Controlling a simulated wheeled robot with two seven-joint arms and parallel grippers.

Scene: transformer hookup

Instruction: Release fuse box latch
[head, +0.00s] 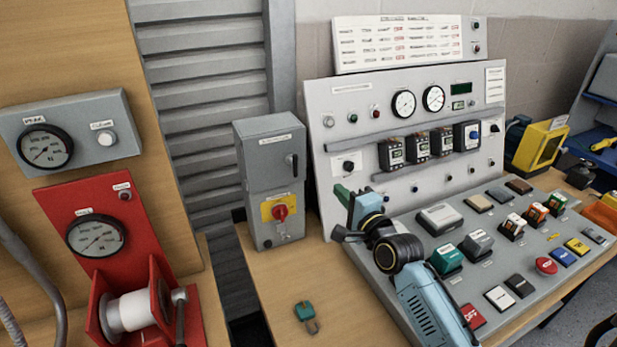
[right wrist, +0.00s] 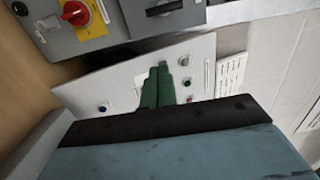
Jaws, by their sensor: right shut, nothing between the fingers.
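The grey fuse box (head: 262,150) stands upright at the back of the bench, with a black latch handle (head: 292,166) on the right of its front. A red rotary switch (head: 280,211) sits on a yellow plate below. My right gripper (head: 342,194), with green fingers, is shut and empty, to the right of the box and apart from it, before the panel. In the right wrist view the shut fingers (right wrist: 163,75) point up the picture, with the box's red switch (right wrist: 75,12) at the upper left. My left gripper is not in view.
The sloped console (head: 440,210) with meters and buttons fills the right side. A teal padlock-like item (head: 305,312) lies on the wooden bench. A red winder (head: 130,305) with a white spool stands at the left. Bench in front of the box is mostly clear.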

